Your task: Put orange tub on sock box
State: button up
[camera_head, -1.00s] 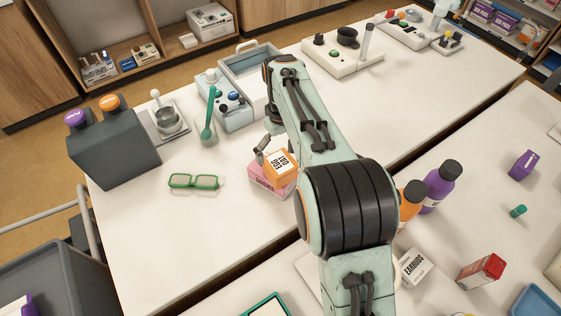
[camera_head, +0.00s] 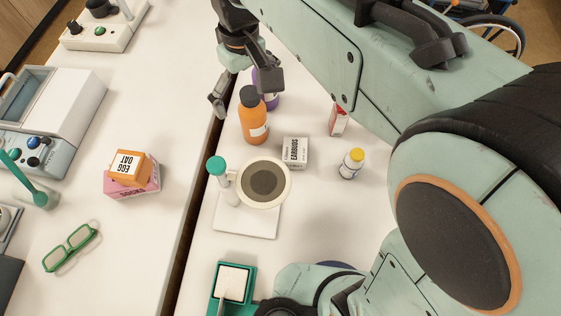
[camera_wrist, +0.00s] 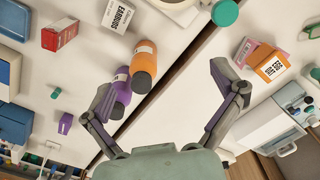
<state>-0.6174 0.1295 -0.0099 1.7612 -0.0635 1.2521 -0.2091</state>
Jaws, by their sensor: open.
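The orange tub (camera_head: 130,167), with a white label, rests on top of the pink sock box (camera_head: 133,190) on the left table. The tub sits slightly turned on the box. Both also show in the wrist view, the tub (camera_wrist: 271,66) at right and the box (camera_wrist: 247,52) beside it. My gripper (camera_head: 243,88) is open and empty, clear of both, over the right table's edge near the bottles. Its spread fingers show in the wrist view (camera_wrist: 163,82) with nothing held between them.
An orange bottle (camera_head: 254,122) and a purple bottle (camera_head: 270,98) stand close below my gripper. Green glasses (camera_head: 70,247) lie near the tub. A dark gap separates the tables.

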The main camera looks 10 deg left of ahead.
jog(key=s+d+f+m, duration=0.2)
jog(key=s+d+m, duration=0.2)
jog(key=s+d, duration=0.3)
jog(key=s+d+f+m, duration=0.3)
jog(key=s+d, duration=0.4)
jog(key=d, duration=0.4)
jog(key=shift+s+m+y, duration=0.15)
jog(key=shift+m+y, duration=0.15)
jog(key=shift+m, duration=0.6)
